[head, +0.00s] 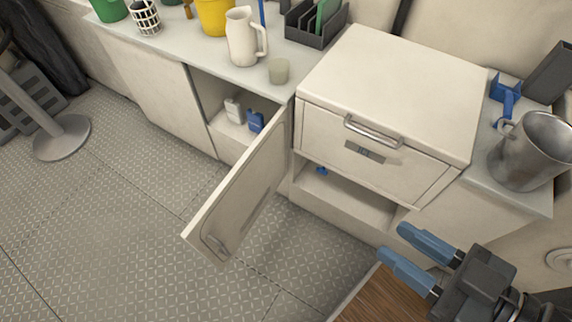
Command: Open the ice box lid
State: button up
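The ice box (385,160) is a cream-white chest set into the counter, right of centre in the head view. Its lid (395,85) lies flat and closed on top. A metal bar handle (372,133) is at the upper front edge, above a small dark label (364,152). My gripper (412,258) is at the lower right, in front of and below the ice box, apart from it. Its two blue fingers are spread with a gap between them and nothing in it.
A cabinet door (240,195) hangs open left of the ice box, jutting over the floor. A wooden surface (385,297) lies under my gripper.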

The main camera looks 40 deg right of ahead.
aim_at(430, 101)
jog(key=k+j, duration=0.15)
jog(key=k, duration=0.3)
jog(key=k+j, duration=0.1)
jog(key=k, duration=0.35)
jog(key=k+z, duration=0.1)
jog(key=z, duration=1.4)
jog(key=i+j+z, duration=0.25)
jog(key=j, duration=0.25)
